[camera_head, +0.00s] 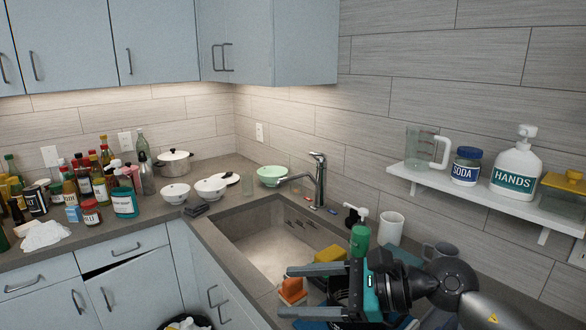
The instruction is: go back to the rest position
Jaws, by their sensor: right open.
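My right gripper (308,290) comes in from the lower right and points left over the near right end of the sink (262,212). Its two fingers are wide apart and I see nothing held between them. An orange sponge-like block (292,291) shows beyond the fingers on the counter by the sink; I cannot tell how far below them it lies. My left gripper is not in view.
The faucet (318,180) rises behind the sink. A green soap bottle (360,235), a white cup (390,228) and a grey mug (437,252) stand close to my right arm. A wall shelf (460,192) holds several containers. Many bottles crowd the left counter (150,215).

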